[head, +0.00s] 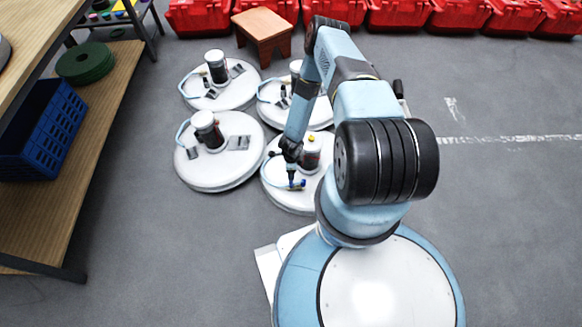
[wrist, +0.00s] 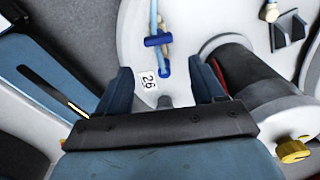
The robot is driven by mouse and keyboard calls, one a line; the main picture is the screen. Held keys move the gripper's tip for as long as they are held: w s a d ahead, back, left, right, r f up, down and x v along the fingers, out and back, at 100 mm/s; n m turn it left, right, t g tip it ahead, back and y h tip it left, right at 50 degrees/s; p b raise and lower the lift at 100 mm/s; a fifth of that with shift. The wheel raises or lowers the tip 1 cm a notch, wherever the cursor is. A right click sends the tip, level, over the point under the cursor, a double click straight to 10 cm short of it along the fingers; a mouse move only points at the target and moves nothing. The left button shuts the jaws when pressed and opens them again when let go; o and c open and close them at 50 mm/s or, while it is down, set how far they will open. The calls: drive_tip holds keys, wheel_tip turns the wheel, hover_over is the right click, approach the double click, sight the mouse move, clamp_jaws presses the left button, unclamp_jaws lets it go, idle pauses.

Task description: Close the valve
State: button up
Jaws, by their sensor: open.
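In the head view, a white round scrubber tank (head: 285,200) stands on the floor in front of my base. My gripper (head: 291,180) points down over its near left part, by a small blue valve (head: 300,184) on a pale hose. In the wrist view, my gripper (wrist: 162,66) is open, with dark blue fingers left and right. The valve's blue handle (wrist: 157,40) lies just beyond the fingertips, across the hose, with another blue piece below it. A white tag (wrist: 149,79) marked 26 shows between the fingers. Whether the fingers touch the valve I cannot tell.
The tank carries a dark motor cylinder (wrist: 250,80) beside my right finger and a yellow knob (wrist: 292,151). Similar tanks stand close by, one at left (head: 215,175). A wooden shelf (head: 100,120) is at left; a stool (head: 263,30) and red bins (head: 330,10) are behind.

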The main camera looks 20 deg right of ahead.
drive_tip(key=shift+r, duration=1.35)
